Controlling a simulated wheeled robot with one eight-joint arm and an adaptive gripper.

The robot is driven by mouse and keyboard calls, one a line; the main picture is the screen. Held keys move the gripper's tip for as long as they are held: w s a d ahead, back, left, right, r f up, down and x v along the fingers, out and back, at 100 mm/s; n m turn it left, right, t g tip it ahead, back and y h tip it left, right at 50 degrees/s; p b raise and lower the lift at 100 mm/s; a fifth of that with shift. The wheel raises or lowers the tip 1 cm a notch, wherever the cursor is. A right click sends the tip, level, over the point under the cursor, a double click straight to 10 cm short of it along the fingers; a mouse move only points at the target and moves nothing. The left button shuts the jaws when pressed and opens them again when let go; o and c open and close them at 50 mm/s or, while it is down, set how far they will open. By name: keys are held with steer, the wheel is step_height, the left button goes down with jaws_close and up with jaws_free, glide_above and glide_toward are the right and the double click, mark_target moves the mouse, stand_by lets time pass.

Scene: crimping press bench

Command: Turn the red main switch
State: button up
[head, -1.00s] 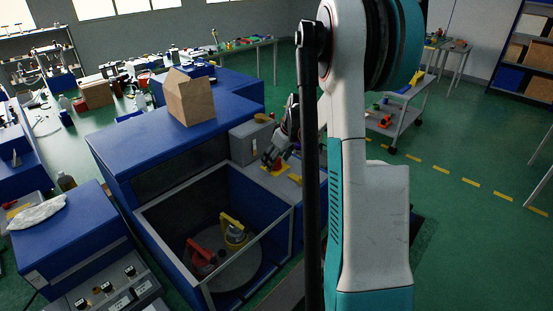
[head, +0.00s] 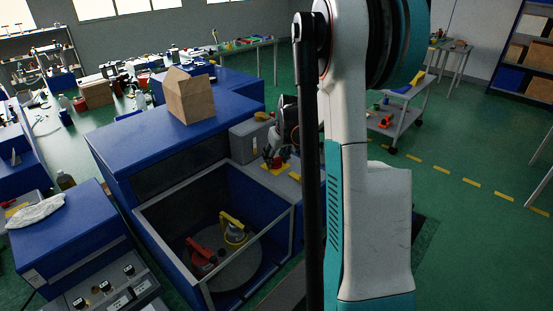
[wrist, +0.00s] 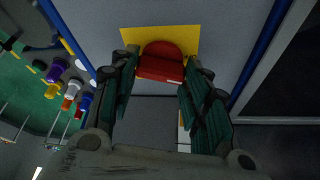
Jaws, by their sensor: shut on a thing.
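The red main switch (wrist: 160,64) is a round red knob with a raised grip bar, on a yellow plate (wrist: 206,38) on a grey surface. In the wrist view my gripper (wrist: 160,70) has a finger on each side of the knob, shut on it. In the head view my gripper (head: 275,159) is over the yellow plate (head: 280,170) to the right of the blue machine. There the fingers hide much of the switch.
A blue machine (head: 130,165) with an open-topped bay holds a red-handled part (head: 200,255) and a yellow-handled part (head: 234,230). A brown paper bag (head: 190,97) stands on top. A grey box (head: 250,140) is close beside my gripper. A trolley (head: 400,115) stands behind.

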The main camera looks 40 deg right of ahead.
steer(key=m, duration=0.2)
steer(key=m+h, duration=0.1)
steer(key=shift+w+a+m+g+b, duration=0.1)
steer(key=shift+a+m+g+b, duration=0.05)
steer(key=shift+m+g+b, duration=0.2)
steer(key=m+g+h, duration=0.1)
steer(key=m, duration=0.2)
steer(key=shift+m+b, duration=0.25)
steer(key=shift+b, duration=0.1)
steer(key=m+g+h, duration=0.1)
steer(key=m, duration=0.2)
steer(key=shift+w+a+m, duration=0.1)
steer(key=shift+w+m, duration=0.05)
steer(key=shift+m, duration=0.15)
steer(key=shift+m+g+b, duration=0.35)
steer(key=shift+m+g, duration=0.3)
steer(key=shift+m, duration=0.95)
steer(key=o, duration=1.1)
steer(key=shift+c, duration=0.2)
steer(key=v, duration=1.2)
steer(key=shift+a, duration=0.15)
